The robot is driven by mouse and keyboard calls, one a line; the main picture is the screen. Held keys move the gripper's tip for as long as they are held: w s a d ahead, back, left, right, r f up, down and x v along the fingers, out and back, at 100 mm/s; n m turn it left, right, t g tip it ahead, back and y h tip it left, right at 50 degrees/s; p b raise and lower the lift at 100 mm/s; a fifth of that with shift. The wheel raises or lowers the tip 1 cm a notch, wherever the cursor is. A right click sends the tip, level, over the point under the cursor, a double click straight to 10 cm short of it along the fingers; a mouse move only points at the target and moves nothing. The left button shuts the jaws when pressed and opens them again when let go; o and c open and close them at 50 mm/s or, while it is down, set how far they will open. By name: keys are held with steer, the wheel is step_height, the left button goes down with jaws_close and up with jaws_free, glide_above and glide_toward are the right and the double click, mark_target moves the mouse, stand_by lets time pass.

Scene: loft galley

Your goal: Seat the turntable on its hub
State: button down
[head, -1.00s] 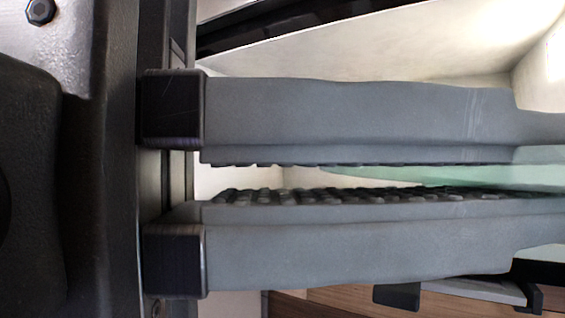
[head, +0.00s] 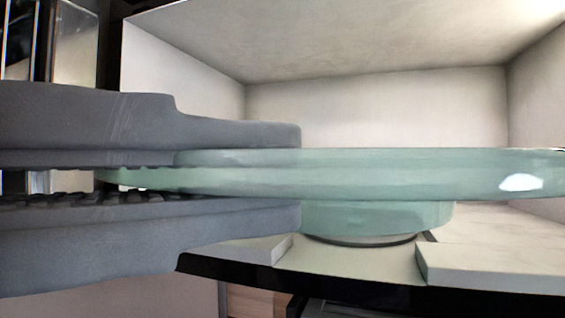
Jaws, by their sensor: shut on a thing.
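My gripper (head: 298,176) comes in from the left with grey ridged fingers. It is shut on the turntable's left rim, one finger above and one below. A dark and grey ring (head: 362,241) shows at the bottom of the round part. I cannot tell whether this ring is the hub or whether the turntable rests on anything.
A pale box-like cavity surrounds the turntable, with a back wall (head: 380,105), a ceiling (head: 330,35) and side walls. White slabs (head: 490,265) lie on its floor, left and right of the round part. A black front edge (head: 345,285) runs below.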

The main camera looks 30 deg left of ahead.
steer(key=shift+s+r, duration=0.1)
steer(key=shift+w+a+p, duration=0.7)
steer(key=shift+w+a, duration=0.1)
steer(key=shift+w, duration=2.45)
steer(key=shift+w+a+p, duration=0.65)
steer(key=shift+w+a, duration=0.15)
steer(key=shift+w, duration=2.5)
steer(key=shift+w+a+p, duration=0.7)
steer(key=shift+w+a, duration=0.1)
steer(key=shift+w, duration=2.45)
steer(key=b, duration=0.3)
glide_above(326, 260)
steer(key=shift+w+f, duration=0.1)
steer(key=shift+f, duration=2.85)
steer(key=c, duration=1.6)
jaws_free()
steer(key=shift+o, duration=0.4)
steer(key=shift+f, duration=0.1)
steer(key=shift+f, duration=0.25)
